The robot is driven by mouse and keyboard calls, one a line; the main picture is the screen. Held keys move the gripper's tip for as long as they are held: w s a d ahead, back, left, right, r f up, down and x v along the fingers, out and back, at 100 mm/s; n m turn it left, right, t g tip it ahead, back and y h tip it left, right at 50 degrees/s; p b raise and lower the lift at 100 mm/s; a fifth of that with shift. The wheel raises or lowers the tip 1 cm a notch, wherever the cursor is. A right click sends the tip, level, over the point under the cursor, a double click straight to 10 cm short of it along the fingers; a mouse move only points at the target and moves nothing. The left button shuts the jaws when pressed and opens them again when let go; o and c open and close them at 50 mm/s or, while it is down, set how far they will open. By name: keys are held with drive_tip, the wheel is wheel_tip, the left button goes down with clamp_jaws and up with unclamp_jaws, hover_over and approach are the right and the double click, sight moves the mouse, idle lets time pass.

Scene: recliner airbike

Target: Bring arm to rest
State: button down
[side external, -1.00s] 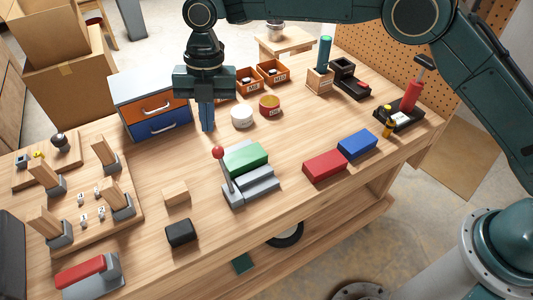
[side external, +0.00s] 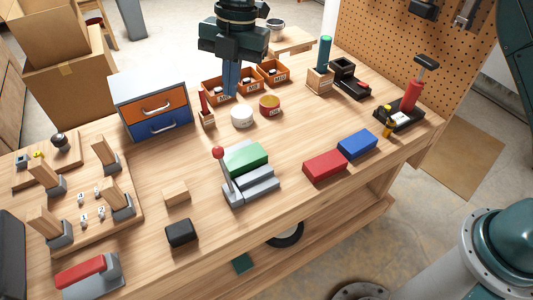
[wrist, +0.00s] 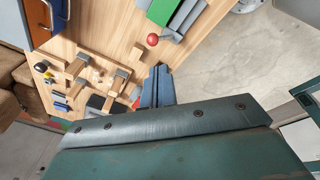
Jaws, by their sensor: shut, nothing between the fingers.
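My gripper (side external: 231,78) is in the upper middle of the side view, above the back of the workbench (side external: 290,204). Its two blue fingers are together and point down, with nothing between them. They are in front of the small wooden bins (side external: 217,88) and hide part of them. In the wrist view the closed fingers of my gripper (wrist: 158,75) show over the bench, with the red-knobbed lever (wrist: 153,39) beyond them.
A drawer cabinet (side external: 152,106) stands at the left back. White (side external: 242,116) and red (side external: 270,105) round tins sit near the bins. A small wooden holder with a red item (side external: 206,112) stands close by. A green block (side external: 245,156) and red block (side external: 325,166) lie nearer the front.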

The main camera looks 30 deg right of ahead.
drive_tip(key=s+d+r+m+t, duration=0.2)
drive_tip(key=s+d+r+m, duration=0.45)
drive_tip(key=d, duration=0.25)
drive_tip(key=s+d+r+m+t, duration=0.1)
drive_tip(key=s+d+r+m, duration=0.55)
drive_tip(key=d, duration=0.25)
drive_tip(key=s+d+f+m+t+h, duration=0.1)
drive_tip(key=s+d+f+m, duration=0.2)
drive_tip(key=s+d+m, duration=0.3)
drive_tip(key=s+d+f+m+t+h, duration=0.1)
drive_tip(key=s+d+f+m, duration=0.2)
drive_tip(key=s+d+m, duration=0.3)
drive_tip(key=s+m, duration=0.1)
drive_tip(key=s, duration=0.4)
drive_tip(key=shift+s+f+m+t, duration=0.15)
drive_tip(key=shift+s+m+t, duration=0.25)
